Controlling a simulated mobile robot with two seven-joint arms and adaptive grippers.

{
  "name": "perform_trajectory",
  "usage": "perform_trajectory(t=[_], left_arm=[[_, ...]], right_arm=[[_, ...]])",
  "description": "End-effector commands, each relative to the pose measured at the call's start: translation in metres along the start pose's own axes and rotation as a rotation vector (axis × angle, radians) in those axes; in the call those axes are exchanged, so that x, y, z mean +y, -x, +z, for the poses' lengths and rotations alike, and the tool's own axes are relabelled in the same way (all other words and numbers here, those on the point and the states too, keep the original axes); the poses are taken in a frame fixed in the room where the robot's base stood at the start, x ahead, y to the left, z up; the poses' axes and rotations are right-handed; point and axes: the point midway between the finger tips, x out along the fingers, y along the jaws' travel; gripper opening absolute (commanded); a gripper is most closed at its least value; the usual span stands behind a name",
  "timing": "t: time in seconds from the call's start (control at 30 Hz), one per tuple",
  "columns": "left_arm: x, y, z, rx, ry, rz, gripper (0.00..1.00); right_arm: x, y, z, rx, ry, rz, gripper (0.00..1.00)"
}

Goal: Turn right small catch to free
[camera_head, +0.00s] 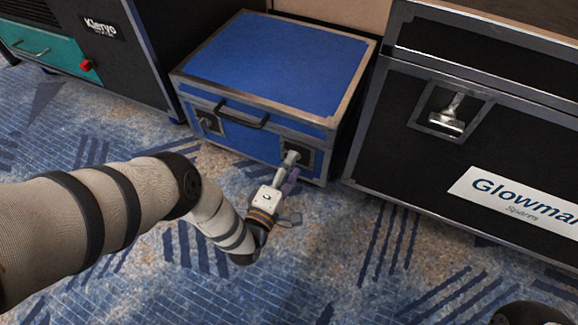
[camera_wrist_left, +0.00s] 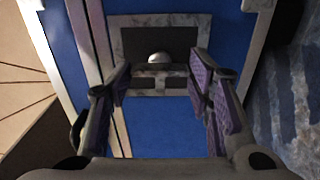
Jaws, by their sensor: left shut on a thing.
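The blue case (camera_head: 275,60) stands closed on the carpet, with a black handle (camera_head: 240,116) on its front. Its right small catch (camera_head: 292,156) is a pale metal piece in a dark recessed plate near the right front corner. My left gripper (camera_head: 288,174) is at this catch and shut on it. The wrist view shows the catch (camera_wrist_left: 159,58) between the purple-padded fingers of the left gripper (camera_wrist_left: 162,90); the exact contact is hard to see. The left small catch (camera_head: 207,122) is on the same front face.
A large black case (camera_head: 470,120) with a Glowmar label and its own large catch (camera_head: 446,118) stands close on the right. A dark cabinet (camera_head: 115,60) with a teal drawer stands at the left. Patterned blue carpet (camera_head: 340,260) in front is clear.

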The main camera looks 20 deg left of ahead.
Motion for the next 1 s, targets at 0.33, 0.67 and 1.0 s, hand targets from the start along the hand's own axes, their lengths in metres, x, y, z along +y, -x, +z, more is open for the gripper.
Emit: perform_trajectory(t=[0.33, 0.67, 1.0], left_arm=[[0.0, 0.0002, 0.0009, -0.002, 0.027, 0.0, 0.19], [-0.0001, 0.0003, 0.0009, -0.001, 0.026, 0.0, 0.67], [-0.0007, 0.0045, 0.0005, -0.001, 0.024, -0.002, 0.67]], right_arm=[[-0.0001, -0.0002, -0.0003, 0.0, 0.0, 0.0, 0.4], [0.0, -0.0002, -0.0003, 0.0, 0.0, 0.0, 0.4], [-0.0001, -0.0001, -0.0005, 0.0, 0.0, 0.0, 0.4]])
